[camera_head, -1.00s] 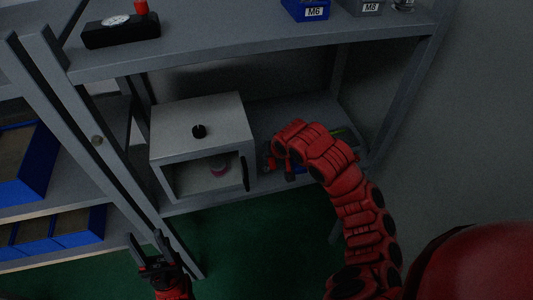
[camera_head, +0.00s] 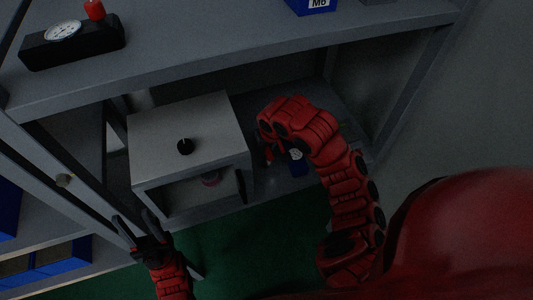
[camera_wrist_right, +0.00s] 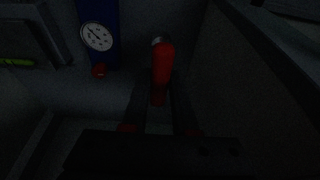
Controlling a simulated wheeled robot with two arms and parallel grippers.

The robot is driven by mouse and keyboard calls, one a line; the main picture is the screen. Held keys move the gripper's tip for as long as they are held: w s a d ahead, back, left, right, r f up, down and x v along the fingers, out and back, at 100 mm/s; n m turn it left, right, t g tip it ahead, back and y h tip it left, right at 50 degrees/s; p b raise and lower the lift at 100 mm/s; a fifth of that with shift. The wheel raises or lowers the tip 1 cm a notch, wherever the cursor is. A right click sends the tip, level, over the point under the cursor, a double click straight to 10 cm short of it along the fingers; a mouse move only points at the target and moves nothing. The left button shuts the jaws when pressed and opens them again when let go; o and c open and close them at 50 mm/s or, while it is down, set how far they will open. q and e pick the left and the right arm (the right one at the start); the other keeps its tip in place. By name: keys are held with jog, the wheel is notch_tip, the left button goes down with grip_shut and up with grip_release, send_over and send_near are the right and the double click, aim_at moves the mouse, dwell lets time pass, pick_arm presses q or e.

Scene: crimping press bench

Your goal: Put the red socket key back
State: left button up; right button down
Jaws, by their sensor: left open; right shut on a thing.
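The red socket key (camera_wrist_right: 163,62) stands out between the fingers of my right gripper (camera_wrist_right: 160,118) in the right wrist view; it has a red grip and a small grey end. My right gripper (camera_head: 266,154) is shut on it, low over the lower shelf, just right of the grey box (camera_head: 190,130). In the head view the hand hides most of the key. My left gripper (camera_head: 140,232) is open and empty, in front of the shelf, below and left of the grey box.
A blue device with a white dial (camera_wrist_right: 97,37) lies near my right gripper. The upper shelf (camera_head: 230,55) overhangs; a dial gauge (camera_head: 63,30) sits on it.

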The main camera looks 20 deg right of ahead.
notch_tip(320, 180, down, 3)
jog(key=shift+s+f+p, duration=0.1)
jog(key=shift+p, duration=0.45)
jog(key=c, duration=1.1)
grip_release()
jog(key=shift+f, duration=0.15)
jog(key=o, duration=0.4)
jog(key=shift+r, duration=0.2)
